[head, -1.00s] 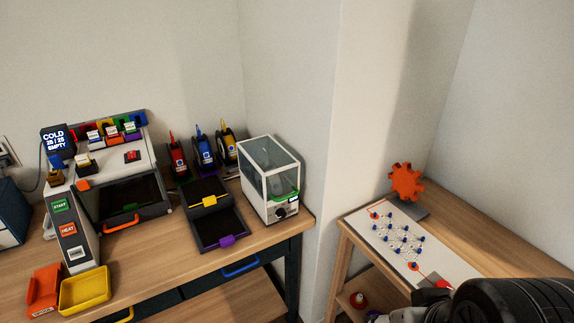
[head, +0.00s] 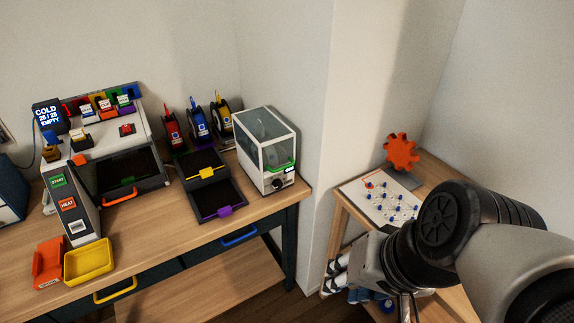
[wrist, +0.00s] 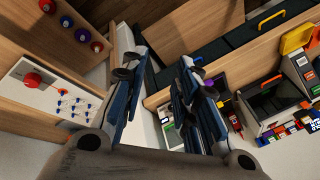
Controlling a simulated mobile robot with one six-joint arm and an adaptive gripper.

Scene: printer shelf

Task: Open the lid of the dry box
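The dry box (head: 258,158) is a white box with clear panels, a green handle (head: 281,165) and a dark knob on its front. It stands at the right end of the long bench in the head view, and its lid looks shut. My gripper (head: 342,277) is at the lower right of the head view, in front of the side table and well apart from the box. In the wrist view my gripper (wrist: 160,72) shows two blue fingers spread apart with nothing between them. The right finger seems to hide most of the box there.
Spools (head: 199,120) and a black two-level tray (head: 222,205) stand left of the box. A printer-like machine (head: 75,190) and a yellow bin (head: 90,260) are further left. A wall corner separates the bench from the side table, which holds an orange gear (head: 402,152) and a pegged board (head: 378,199).

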